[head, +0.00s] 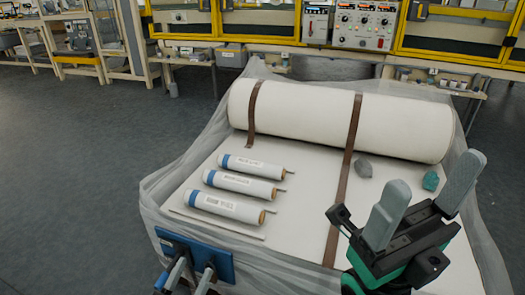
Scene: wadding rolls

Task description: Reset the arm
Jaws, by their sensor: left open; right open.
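My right gripper (432,180), black and green with two grey fingers, is at the lower right. Its fingers are spread apart with nothing between them. It is in front of the right part of a pale, sheet-draped platform (300,215) and hides some of it. I cannot make out my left gripper in the head view. A large white wadding roll (305,118) lies across the back of the platform, with brown straps (342,205) over it. Three small labelled rolls with blue ends lie at the left: the back one (250,166), the middle one (238,184) and the front one (225,206).
A grey lump (362,168) and a teal lump (431,181) lie before the large roll. A blue plate (225,264) with metal fittings is at the platform's front left. Yellow-framed benches (225,22) and a control panel (366,24) stand behind. The left floor is clear.

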